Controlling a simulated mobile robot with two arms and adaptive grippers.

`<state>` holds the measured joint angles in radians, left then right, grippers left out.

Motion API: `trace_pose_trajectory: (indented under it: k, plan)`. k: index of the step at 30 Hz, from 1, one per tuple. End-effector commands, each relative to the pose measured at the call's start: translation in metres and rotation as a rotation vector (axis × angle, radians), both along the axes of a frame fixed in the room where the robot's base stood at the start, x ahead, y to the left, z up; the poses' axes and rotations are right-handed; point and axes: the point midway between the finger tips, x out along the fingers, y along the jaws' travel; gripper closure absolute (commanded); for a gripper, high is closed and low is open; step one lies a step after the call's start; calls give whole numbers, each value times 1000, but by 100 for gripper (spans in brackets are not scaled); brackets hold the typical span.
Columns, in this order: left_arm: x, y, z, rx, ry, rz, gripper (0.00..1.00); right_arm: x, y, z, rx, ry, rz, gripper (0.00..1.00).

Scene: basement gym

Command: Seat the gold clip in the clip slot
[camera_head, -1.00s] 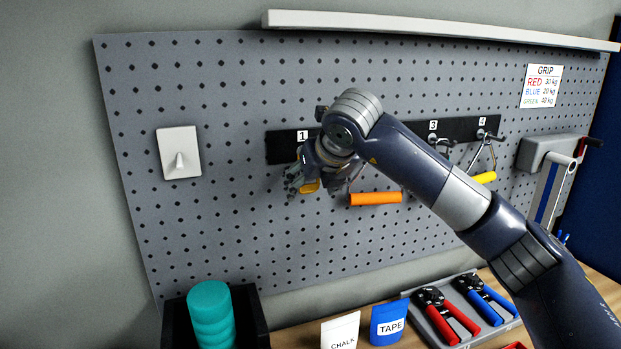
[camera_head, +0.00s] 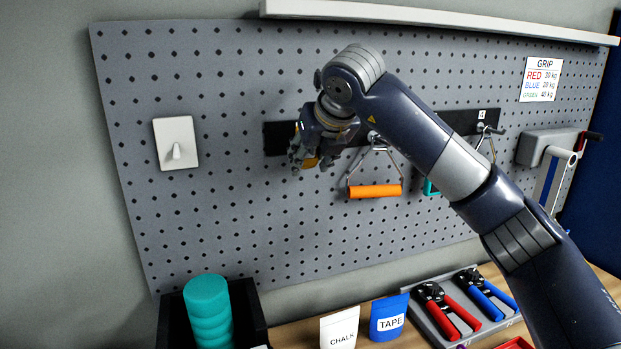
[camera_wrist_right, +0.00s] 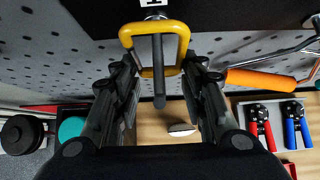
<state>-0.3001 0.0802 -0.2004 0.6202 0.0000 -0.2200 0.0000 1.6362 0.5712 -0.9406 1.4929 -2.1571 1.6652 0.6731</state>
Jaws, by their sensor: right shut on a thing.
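The gold clip (camera_wrist_right: 182,40) is a rounded yellow-gold loop in the right wrist view, between the fingertips of my right gripper (camera_wrist_right: 160,72). A dark peg with a rounded end (camera_wrist_right: 159,85) shows within the loop's outline; I cannot tell whether it passes through. In the head view the right gripper (camera_head: 304,156) is at the left end of the black strip (camera_head: 278,139), and a bit of gold (camera_head: 310,162) shows at its fingers. The gripper is shut on the clip. I cannot make out the clip slot for certain. My left gripper is not in view.
An orange-handled grip (camera_head: 375,191) hangs just right of the gripper, and a teal handle (camera_head: 430,187) shows beside my arm. A white hook plate (camera_head: 176,143) is at left. Below are a black bin (camera_head: 254,318), chalk and tape packets, and a tray (camera_head: 440,325) of hand grippers.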

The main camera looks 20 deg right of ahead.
Motion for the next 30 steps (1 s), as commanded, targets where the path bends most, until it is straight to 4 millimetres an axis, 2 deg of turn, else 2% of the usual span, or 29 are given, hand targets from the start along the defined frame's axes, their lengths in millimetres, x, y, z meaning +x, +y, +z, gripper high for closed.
trace_pose_trajectory:
  k: [1, 5, 9, 15, 18, 24, 30]
  plan:
    - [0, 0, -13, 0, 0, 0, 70, -12, 0, -8, -3, -1, 3, 85]
    - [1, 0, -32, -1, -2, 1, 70, -42, -2, -8, -2, -5, 2, 85]
    - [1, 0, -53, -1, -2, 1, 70, -82, -3, -9, -3, -7, 2, 85]
    - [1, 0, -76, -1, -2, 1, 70, -136, -5, -7, -3, -5, 2, 85]
    - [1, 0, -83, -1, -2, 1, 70, -156, -6, -6, -3, -4, 1, 85]
    - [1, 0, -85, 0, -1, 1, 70, -175, -7, -2, -2, -1, -1, 85]
    - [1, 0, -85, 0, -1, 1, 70, -177, -6, -9, -2, 4, -4, 85]
